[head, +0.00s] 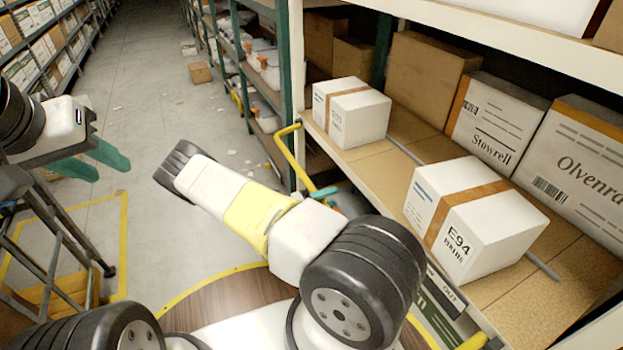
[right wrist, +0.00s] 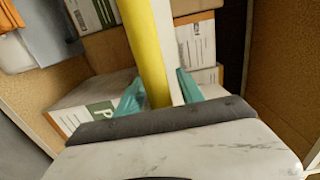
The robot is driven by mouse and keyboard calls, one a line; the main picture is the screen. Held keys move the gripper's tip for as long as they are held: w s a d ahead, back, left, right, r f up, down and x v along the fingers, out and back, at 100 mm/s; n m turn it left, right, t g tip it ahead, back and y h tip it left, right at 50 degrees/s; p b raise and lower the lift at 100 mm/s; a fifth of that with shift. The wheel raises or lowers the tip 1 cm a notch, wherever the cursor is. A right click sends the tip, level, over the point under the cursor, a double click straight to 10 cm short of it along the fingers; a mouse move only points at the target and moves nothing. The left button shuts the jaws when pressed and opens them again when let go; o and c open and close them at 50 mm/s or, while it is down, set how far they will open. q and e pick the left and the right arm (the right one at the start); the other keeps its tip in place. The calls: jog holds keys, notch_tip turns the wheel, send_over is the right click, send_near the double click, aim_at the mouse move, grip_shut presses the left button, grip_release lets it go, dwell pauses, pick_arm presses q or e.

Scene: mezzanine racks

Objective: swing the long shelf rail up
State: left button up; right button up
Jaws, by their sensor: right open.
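The long shelf rail is a yellow bar (head: 296,160) in front of the right-hand rack. One bent end shows at the rack's green-and-white post, and a short yellow piece shows at the bottom right edge. My right arm hides much of the middle. In the right wrist view the yellow bar (right wrist: 150,45) runs down between the teal fingers of my right gripper (right wrist: 160,92). That gripper is open around the bar; I cannot tell whether it touches. In the head view only a bit of its teal finger (head: 325,192) shows. My left gripper (head: 98,162) is open and empty over the aisle.
Two taped white cartons, one (head: 350,112) near the post and one labelled E94 (head: 475,218), stand on the shelf. A thin grey rod (head: 405,151) lies behind them. A step ladder (head: 50,240) stands at left. The aisle floor (head: 150,90) is mostly clear.

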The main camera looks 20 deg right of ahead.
jog(key=shift+c, duration=0.3)
grip_shut()
dwell(1.1)
